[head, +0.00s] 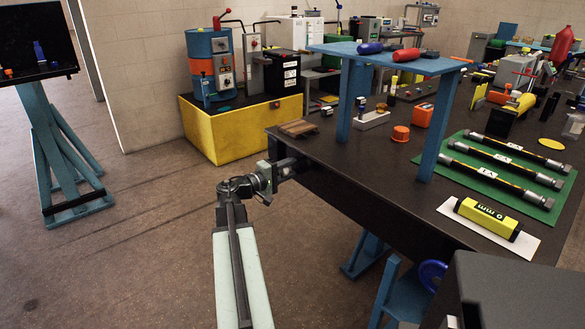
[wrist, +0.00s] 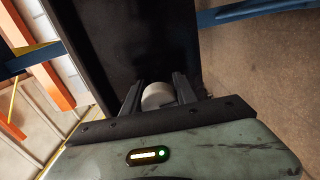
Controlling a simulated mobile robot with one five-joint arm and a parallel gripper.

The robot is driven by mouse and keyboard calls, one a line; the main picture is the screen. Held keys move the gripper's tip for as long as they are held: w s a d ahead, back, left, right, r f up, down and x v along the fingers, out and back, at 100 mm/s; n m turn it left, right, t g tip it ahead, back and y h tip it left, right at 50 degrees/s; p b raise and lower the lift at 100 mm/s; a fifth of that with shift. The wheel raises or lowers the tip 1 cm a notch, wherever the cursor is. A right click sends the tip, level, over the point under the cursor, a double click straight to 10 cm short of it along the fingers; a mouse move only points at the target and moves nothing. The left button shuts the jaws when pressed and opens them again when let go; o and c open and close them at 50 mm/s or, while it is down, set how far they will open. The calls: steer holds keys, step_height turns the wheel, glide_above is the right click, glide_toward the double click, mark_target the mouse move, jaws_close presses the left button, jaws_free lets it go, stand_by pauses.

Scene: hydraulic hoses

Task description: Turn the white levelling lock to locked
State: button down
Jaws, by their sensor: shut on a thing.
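The white levelling lock (wrist: 158,96) shows in the wrist view as a pale round knob against a dark panel. My gripper (wrist: 158,90) has one dark finger on each side of it and is shut on it. The fingers hide its sides, and I see no mark that tells its turned position. In the head view my gripper (head: 292,165) reaches the near left end of the black worktable (head: 330,160); the lock itself is hidden there.
A blue raised shelf (head: 385,62) stands on the table above and right of my gripper. Hoses lie on a green mat (head: 505,178); a yellow level (head: 488,218) lies nearer. A yellow plinth (head: 240,130) stands behind. Floor left of my arm is clear.

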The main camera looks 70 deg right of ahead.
mark_target(281, 172)
steer(key=shift+m, duration=0.9)
steer(key=c, duration=1)
jaws_free()
steer(key=shift+o, duration=0.2)
steer(key=v, duration=0.7)
steer(key=shift+w+a, duration=0.15)
steer(key=shift+a, duration=0.2)
